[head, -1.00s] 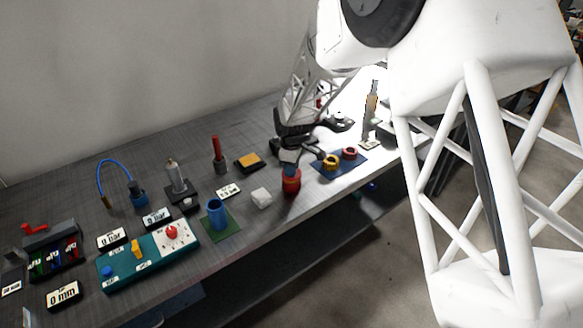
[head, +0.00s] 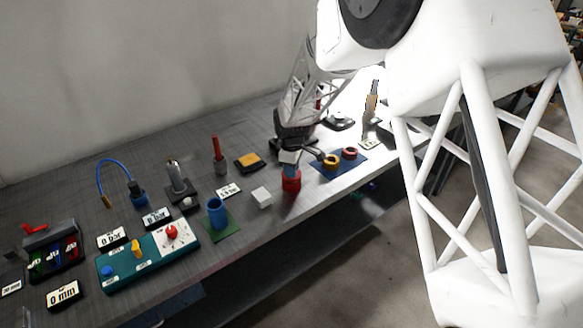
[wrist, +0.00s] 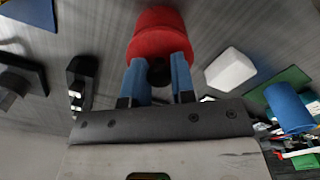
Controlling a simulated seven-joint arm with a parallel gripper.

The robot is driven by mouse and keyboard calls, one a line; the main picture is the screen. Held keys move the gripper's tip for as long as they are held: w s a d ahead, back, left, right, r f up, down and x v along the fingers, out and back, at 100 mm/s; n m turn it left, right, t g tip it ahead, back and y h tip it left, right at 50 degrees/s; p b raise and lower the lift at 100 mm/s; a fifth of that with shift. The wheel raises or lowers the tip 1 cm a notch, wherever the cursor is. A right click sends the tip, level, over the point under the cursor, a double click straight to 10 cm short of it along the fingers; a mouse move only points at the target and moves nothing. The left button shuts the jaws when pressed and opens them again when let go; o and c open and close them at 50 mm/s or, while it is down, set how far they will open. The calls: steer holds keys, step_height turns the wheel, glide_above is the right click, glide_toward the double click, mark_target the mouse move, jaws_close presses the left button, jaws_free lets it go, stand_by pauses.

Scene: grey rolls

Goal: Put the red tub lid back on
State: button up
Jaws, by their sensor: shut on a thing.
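The red tub (head: 291,184) stands upright near the front edge of the bench, and it also shows in the wrist view (wrist: 156,17). The red lid (wrist: 160,44) is at the top of the tub, in line with it; I cannot tell whether it is fully seated. My gripper (wrist: 160,66) is above the tub, its blue fingers on either side of the lid's dark knob (wrist: 159,74) and shut on it. In the head view my gripper (head: 290,168) points down at the tub and hides most of the lid.
A white block (head: 262,197) stands just left of the tub, and a blue cup (head: 216,215) on a green mat is further left. Right of the tub, a blue mat (head: 326,174) carries a yellow ring (head: 331,161) and a red ring (head: 349,153). A black-and-yellow box (head: 249,162) lies behind.

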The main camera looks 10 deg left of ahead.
steer(key=shift+f, duration=0.55)
steer(key=o, duration=1)
steer(key=shift+r, duration=0.1)
steer(key=shift+r, duration=3.8)
